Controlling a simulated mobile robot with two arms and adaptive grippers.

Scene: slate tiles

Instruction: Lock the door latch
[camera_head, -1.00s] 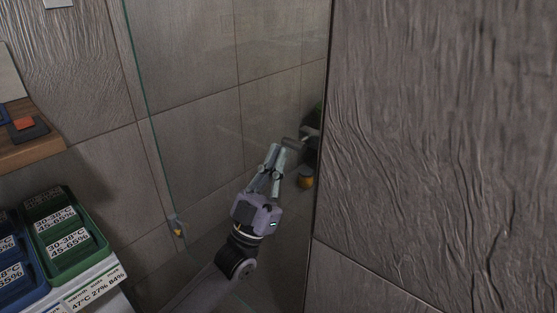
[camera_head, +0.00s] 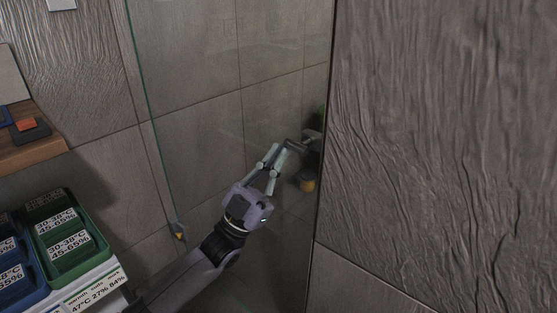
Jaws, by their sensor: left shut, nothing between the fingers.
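A glass door panel (camera_head: 195,125) with a greenish edge stands in front of the tiled wall. A grey metal lever (camera_head: 296,146), which looks like the latch handle, sits at the panel's right side beside the dark wall edge. Its mount is partly in shadow and its exact position is hard to read. My left gripper (camera_head: 278,156) is shut and empty, with its fingertips just left of and slightly below the lever. I cannot tell whether they touch it. My right gripper is not in view.
A large rough slate wall (camera_head: 440,140) fills the right side, close to the lever. Green (camera_head: 68,243) and blue (camera_head: 12,270) labelled bins and a wooden shelf (camera_head: 30,152) are at the left.

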